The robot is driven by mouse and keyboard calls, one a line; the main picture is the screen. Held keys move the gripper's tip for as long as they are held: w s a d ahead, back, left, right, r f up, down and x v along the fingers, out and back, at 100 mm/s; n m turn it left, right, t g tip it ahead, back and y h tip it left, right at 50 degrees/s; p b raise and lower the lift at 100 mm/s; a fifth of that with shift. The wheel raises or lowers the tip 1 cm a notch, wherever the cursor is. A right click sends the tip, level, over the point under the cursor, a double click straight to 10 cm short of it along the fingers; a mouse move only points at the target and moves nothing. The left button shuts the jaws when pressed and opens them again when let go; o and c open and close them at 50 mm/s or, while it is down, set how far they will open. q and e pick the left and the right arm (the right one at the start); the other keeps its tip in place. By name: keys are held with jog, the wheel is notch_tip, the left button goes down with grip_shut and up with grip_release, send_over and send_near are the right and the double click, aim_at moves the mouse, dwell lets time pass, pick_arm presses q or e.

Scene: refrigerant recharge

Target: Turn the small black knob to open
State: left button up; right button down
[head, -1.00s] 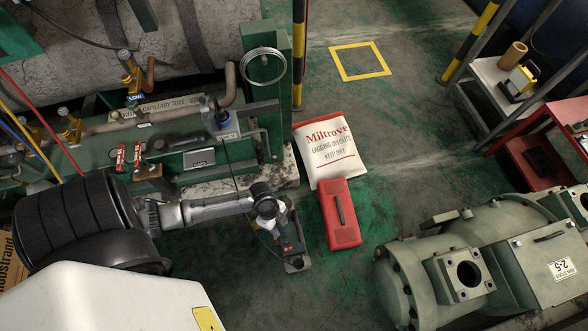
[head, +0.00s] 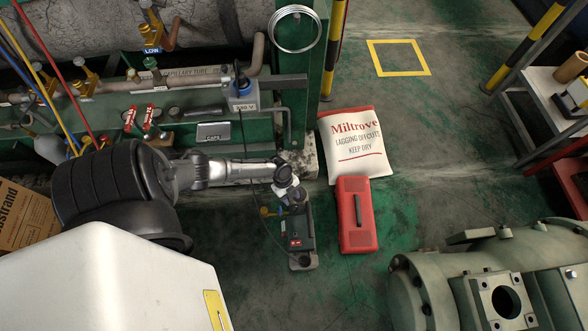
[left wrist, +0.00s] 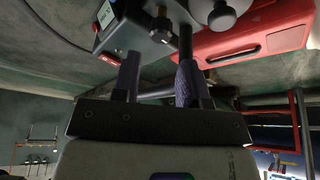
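A small grey pump-like unit (head: 299,232) stands on the floor below the green frame, with red labels and a brass fitting (head: 266,211) on its left. My left gripper (head: 288,190) is over its upper end, pointing down; its fingertips are hard to make out in the head view. In the left wrist view the gripper's two fingers (left wrist: 159,68) stand apart with a gap between them. A small black knob (left wrist: 162,30) shows just beyond that gap. A larger dark round part (left wrist: 221,15) is to its right. I cannot tell whether a finger touches the knob. My right gripper is out of view.
A red case (head: 357,228) and a white Miltrove bag (head: 355,150) lie right of the unit. A thin dark cable (head: 251,160) hangs near my left arm. A green compressor (head: 490,275) is at lower right. Floor between case and compressor is clear.

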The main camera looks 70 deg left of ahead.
aim_at(295, 207)
pick_arm(q)
jog(key=b+x, duration=0.2)
jog(key=x, duration=0.4)
jog(key=shift+b, duration=0.3)
jog(key=shift+c, duration=0.4)
jog(key=c, duration=0.6)
